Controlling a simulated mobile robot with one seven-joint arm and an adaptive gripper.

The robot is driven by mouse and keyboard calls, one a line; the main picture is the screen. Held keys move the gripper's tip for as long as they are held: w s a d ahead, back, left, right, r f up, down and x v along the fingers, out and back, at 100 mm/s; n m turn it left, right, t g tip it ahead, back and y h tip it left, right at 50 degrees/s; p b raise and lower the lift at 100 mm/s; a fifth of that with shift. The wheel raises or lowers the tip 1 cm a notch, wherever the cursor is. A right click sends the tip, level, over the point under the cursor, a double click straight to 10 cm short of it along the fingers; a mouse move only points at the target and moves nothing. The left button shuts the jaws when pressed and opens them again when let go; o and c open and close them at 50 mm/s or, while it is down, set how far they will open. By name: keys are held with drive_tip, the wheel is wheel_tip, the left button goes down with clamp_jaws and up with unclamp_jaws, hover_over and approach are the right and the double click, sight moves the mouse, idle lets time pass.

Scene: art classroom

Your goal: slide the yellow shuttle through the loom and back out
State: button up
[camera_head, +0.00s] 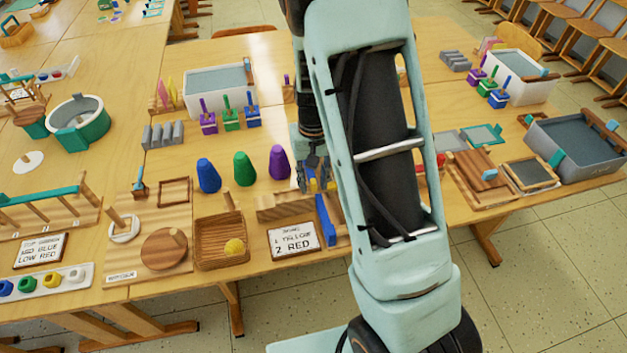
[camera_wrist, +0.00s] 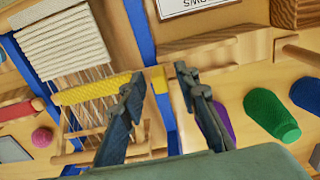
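The yellow shuttle (camera_wrist: 85,92) lies across the pale warp threads of the loom in the wrist view. A short yellow end (camera_wrist: 159,79) shows at the blue side bar (camera_wrist: 143,32) of the loom. White woven cloth (camera_wrist: 62,42) fills one end of the loom. My gripper (camera_wrist: 158,76) is open, its fingers apart. The yellow end shows between them, and one finger overlaps the shuttle in the picture; contact cannot be told. In the head view my gripper (camera_head: 314,172) is low over the loom (camera_head: 326,217), which my arm mostly hides.
A card (camera_head: 292,238) reads 1 yellow, 2 red. Blue (camera_head: 208,176), green (camera_head: 244,169) and purple (camera_head: 279,163) cones stand left of my gripper. A basket (camera_head: 222,252) with a yellow ball is at the front. A red item (camera_wrist: 15,110) and a pink ball (camera_wrist: 42,137) lie beyond the loom.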

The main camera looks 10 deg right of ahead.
drive_tip(key=shift+c, duration=0.6)
clamp_jaws()
drive_tip(key=shift+a, duration=0.35)
drive_tip(key=a+p, duration=0.1)
drive_tip(key=a, duration=1.2)
drive_tip(key=shift+a+p, duration=0.3)
drive_tip(key=shift+o, duration=0.6)
unclamp_jaws()
drive_tip(key=shift+a, duration=0.1)
drive_tip(key=shift+r, duration=0.15)
